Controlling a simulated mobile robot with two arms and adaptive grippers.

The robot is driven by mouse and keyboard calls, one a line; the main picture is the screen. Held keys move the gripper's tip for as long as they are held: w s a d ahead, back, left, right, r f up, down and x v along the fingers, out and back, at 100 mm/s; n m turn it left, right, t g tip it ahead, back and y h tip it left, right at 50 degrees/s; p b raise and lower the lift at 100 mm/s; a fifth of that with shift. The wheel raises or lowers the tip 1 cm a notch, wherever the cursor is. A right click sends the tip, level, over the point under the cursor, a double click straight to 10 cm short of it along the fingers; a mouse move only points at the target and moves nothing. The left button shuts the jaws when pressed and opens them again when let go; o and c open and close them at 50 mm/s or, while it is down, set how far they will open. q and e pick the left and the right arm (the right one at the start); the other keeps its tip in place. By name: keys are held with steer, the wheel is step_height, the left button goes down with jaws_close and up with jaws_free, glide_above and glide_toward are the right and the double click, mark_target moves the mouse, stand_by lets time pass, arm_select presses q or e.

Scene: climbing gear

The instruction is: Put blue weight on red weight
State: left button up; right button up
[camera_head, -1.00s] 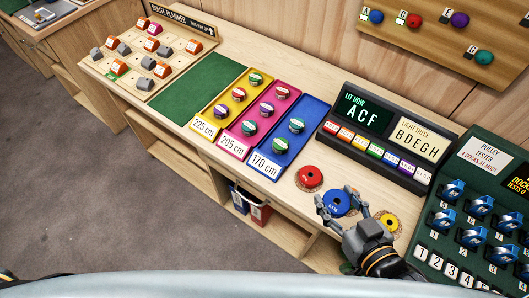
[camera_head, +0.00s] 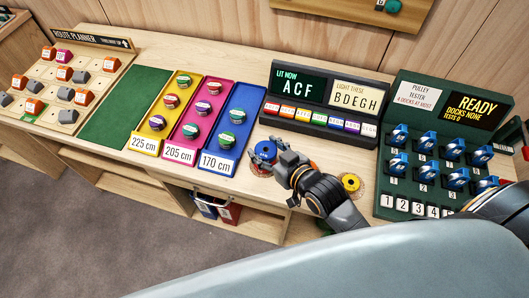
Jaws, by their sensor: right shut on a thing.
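The blue weight (camera_head: 264,150) is at the tips of my right gripper (camera_head: 280,158), which is shut on it. The blue weight is over the spot of the red weight, at the left end of the row of weights. The red weight is mostly hidden under the blue weight and the fingers, so I cannot tell whether the two touch. My left gripper is not in view.
A yellow weight (camera_head: 350,184) sits on a cork ring right of my gripper. The lit panel (camera_head: 321,112) stands behind, the pulley tester (camera_head: 438,150) to the right. Blue, pink and yellow trays with several discs lie to the left, the blue tray (camera_head: 216,170) nearest.

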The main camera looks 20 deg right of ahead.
mark_target(264, 155)
steer(key=shift+w+a+f, duration=0.1)
steer(key=shift+w+f, duration=0.35)
steer(key=shift+w, duration=0.1)
step_height(264, 155, down, 2)
steer(key=shift+f, duration=0.5)
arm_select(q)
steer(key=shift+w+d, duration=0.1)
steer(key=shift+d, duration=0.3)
arm_select(e)
steer(key=shift+f, duration=0.1)
steer(key=o, duration=1.5)
steer(key=shift+s+f, duration=0.1)
steer(key=shift+o, duration=0.2)
